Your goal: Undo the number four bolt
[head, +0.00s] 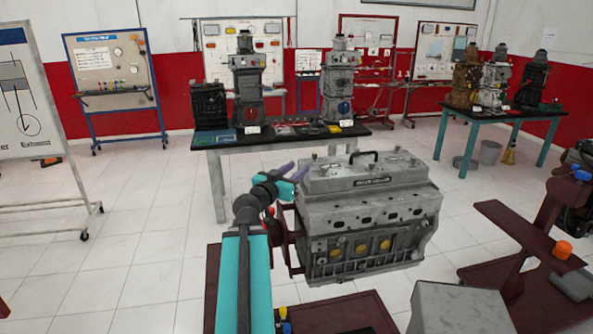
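A grey engine (368,215) with a top cover (355,172) and a black handle is mounted on a dark red stand. Small bolt-like fittings show on its cover, but they are too small to tell apart and I see no readable numbers, so I cannot tell which is the number four bolt. I cannot tell whether the gripper touches the engine.
A workbench (217,180) with engine models stands behind the engine. A teal-legged table (545,150) with more models stands at right. A grey box (460,308) and a dark red stand (525,235) are at front right. Open tiled floor lies at left.

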